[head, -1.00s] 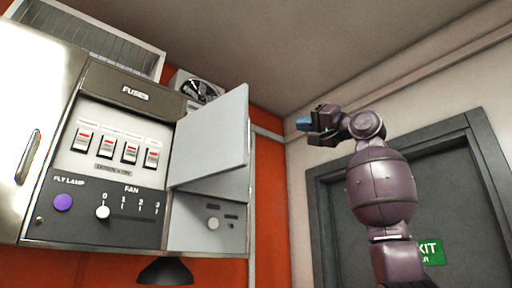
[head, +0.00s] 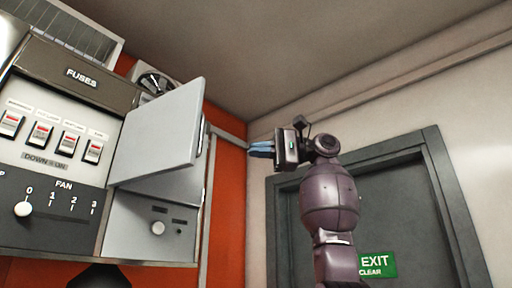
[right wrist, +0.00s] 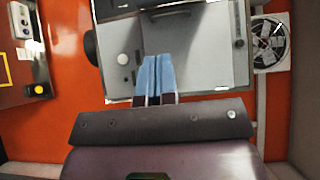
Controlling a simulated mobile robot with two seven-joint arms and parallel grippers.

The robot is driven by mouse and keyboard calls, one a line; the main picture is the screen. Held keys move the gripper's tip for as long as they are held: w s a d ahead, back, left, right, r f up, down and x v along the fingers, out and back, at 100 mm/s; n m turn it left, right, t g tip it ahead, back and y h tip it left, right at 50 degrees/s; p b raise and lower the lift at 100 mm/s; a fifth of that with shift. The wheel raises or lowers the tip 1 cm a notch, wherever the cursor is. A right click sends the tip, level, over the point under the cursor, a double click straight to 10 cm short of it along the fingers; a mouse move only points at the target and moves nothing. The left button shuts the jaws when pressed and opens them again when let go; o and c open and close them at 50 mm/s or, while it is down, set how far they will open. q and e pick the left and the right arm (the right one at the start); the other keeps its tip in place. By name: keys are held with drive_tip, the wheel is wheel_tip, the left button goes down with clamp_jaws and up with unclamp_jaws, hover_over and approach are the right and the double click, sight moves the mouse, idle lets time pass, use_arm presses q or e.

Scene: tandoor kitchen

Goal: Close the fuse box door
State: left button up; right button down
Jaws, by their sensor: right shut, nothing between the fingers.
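The fuse box (head: 62,150) is on the left in the head view, with several red-marked switches showing. Its grey door (head: 158,134) stands open, swung out to the right of the switches. My right gripper (head: 261,149) is to the right of the door and apart from it, its blue fingers together and pointing left. In the right wrist view the blue fingers (right wrist: 157,76) are shut with nothing between them, in front of a grey panel (right wrist: 205,60). My left gripper is not in view.
A fan (head: 155,83) sits behind the box top. A grey exit door (head: 395,210) is behind my right arm. Free space lies between the fuse door and my gripper.

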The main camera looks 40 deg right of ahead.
use_arm(q)
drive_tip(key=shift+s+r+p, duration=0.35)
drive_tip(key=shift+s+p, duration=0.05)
drive_tip(key=shift+p, duration=0.5)
use_arm(e)
drive_tip(key=w+a, duration=0.4)
drive_tip(key=a, duration=0.5)
drive_tip(key=shift+a, duration=0.35)
drive_tip(key=shift+a+t, duration=0.15)
drive_tip(key=shift+t, duration=0.15)
